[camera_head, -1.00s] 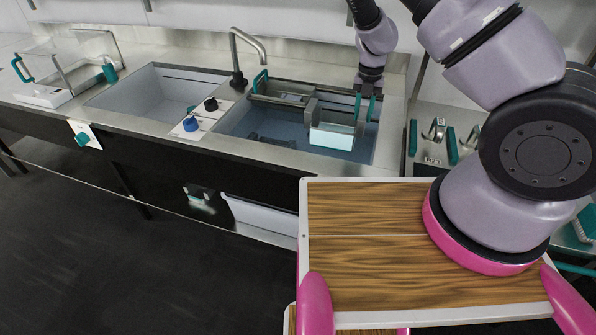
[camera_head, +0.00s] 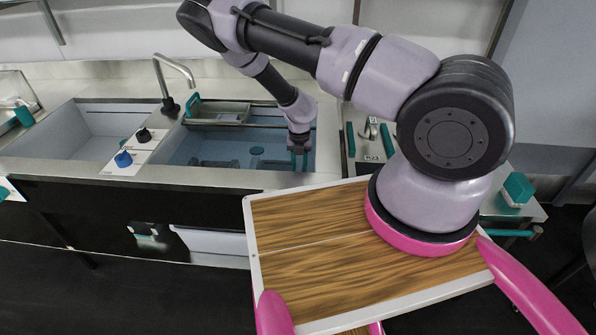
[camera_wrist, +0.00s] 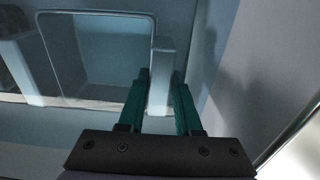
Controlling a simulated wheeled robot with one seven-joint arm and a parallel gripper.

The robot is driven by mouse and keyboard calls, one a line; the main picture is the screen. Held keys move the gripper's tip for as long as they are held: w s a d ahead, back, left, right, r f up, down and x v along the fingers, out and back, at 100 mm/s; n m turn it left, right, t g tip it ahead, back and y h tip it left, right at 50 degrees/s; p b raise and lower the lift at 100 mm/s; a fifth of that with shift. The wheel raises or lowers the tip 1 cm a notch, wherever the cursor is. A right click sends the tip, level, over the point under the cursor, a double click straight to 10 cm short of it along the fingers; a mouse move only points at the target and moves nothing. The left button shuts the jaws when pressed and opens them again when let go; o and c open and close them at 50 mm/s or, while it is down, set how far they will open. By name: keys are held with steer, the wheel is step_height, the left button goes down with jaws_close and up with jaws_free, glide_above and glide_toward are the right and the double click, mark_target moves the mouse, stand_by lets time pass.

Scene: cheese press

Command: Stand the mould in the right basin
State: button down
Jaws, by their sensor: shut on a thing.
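My gripper (camera_head: 299,160) reaches down into the right basin (camera_head: 240,138), close to its right wall. In the wrist view my gripper (camera_wrist: 158,100) has its two green fingers shut on an upright pale grey tab of the mould (camera_wrist: 161,62). The mould's open frame extends to the left of the fingers. In the head view only a small upright part of the mould (camera_head: 257,157) seems to show, left of my gripper. The front rim hides the lower part, so I cannot tell whether it touches the basin floor.
A dark low object (camera_head: 215,163) lies in the basin left of the mould. A rack with a green handle (camera_head: 220,115) spans the basin's back. The left basin (camera_head: 70,140) looks empty. A tap (camera_head: 170,100) and blue and black knobs stand between the basins.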

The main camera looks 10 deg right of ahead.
steer(key=shift+f, duration=0.95)
steer(key=c, duration=0.6)
jaws_free()
steer(key=shift+f, duration=0.15)
step_height(320, 180, up, 12)
steer(key=shift+r, duration=0.2)
